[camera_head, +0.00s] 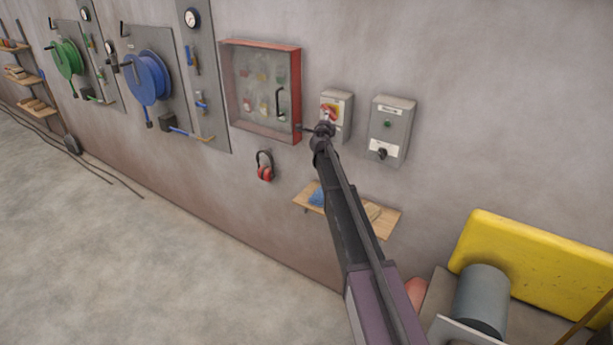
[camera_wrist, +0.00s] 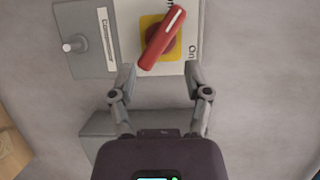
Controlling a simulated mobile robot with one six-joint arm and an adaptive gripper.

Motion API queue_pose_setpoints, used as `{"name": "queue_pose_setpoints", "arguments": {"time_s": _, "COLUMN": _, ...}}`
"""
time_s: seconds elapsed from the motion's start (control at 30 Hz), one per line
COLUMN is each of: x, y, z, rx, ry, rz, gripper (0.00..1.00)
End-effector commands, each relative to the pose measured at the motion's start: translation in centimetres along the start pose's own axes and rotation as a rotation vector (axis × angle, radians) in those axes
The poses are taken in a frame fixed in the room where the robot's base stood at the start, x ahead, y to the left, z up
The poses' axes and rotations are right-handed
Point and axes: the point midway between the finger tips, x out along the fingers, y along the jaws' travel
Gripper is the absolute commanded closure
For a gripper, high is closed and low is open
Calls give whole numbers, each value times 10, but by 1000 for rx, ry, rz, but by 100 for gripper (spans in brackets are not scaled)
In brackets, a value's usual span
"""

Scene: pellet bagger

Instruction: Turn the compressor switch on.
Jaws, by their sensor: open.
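The compressor switch is a red handle (camera_wrist: 163,36) on a yellow plate (camera_wrist: 150,22) with a pale label plate around it. In the wrist view the handle lies slanted, from upper right to lower left. The letters "On" show at the right of the plate; another marking at the top is cut off. In the head view the switch (camera_head: 329,111) is on the left grey wall box, partly behind my gripper (camera_head: 318,129). In the wrist view my gripper (camera_wrist: 160,80) is open and empty, its fingertips just below the handle, with no clear contact visible.
A wooden shelf (camera_head: 386,221) lies under my arm. Open floor is at left.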

Motion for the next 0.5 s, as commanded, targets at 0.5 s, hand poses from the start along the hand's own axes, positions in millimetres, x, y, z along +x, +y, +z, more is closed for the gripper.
{"name": "queue_pose_setpoints", "arguments": {"time_s": 0.5, "x": -70, "y": 0, "z": -1, "rx": 0, "ry": 1, "rz": 0, "gripper": 37}}
